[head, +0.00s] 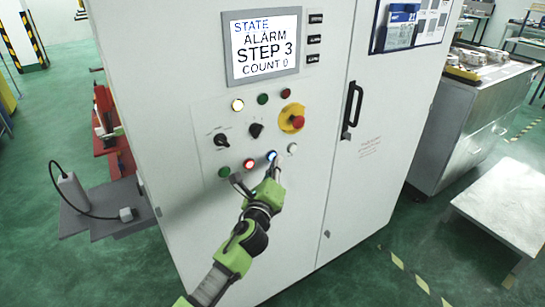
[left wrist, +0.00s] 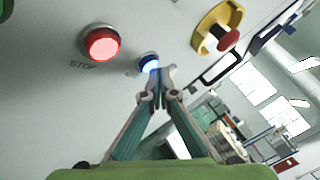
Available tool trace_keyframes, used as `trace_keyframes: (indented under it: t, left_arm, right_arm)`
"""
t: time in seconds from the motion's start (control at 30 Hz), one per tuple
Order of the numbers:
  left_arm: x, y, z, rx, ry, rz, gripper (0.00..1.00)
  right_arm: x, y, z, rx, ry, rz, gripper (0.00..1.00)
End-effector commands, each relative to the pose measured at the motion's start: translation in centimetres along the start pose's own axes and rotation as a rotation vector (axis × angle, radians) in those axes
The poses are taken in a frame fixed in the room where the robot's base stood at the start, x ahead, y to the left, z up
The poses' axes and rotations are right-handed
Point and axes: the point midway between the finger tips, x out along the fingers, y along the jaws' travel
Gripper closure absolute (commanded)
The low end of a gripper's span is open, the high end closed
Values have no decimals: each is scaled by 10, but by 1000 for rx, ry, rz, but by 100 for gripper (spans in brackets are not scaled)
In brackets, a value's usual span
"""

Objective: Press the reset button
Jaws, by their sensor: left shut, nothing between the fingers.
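The control panel is on a white cabinet (head: 340,30). A blue lit button (head: 271,155) sits in its lower row; I cannot read its label. It also shows in the left wrist view (left wrist: 149,62), partly behind the fingertips. My left gripper (head: 276,165) is shut and empty, with its fingertips (left wrist: 160,78) right at the blue button's lower right edge. I cannot tell whether they touch it. The screen (head: 262,45) reads STATE ALARM, STEP 3, COUNT 0. My right gripper is not in view.
A red lit button (left wrist: 102,44) marked STOP is left of the blue one, and a white button (head: 292,148) is right of it. A red emergency stop on a yellow base (head: 292,118) is above right. A black door handle (head: 351,108) is further right.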

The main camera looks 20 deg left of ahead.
Motion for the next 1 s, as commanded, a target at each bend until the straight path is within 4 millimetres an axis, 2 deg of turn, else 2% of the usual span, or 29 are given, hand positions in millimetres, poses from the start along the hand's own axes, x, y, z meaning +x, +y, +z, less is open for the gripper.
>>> trace_keyframes:
  t: [1.0]
  left_arm:
    - [7,5,6,1,-1,0,100]
  right_arm:
    - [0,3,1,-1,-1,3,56]
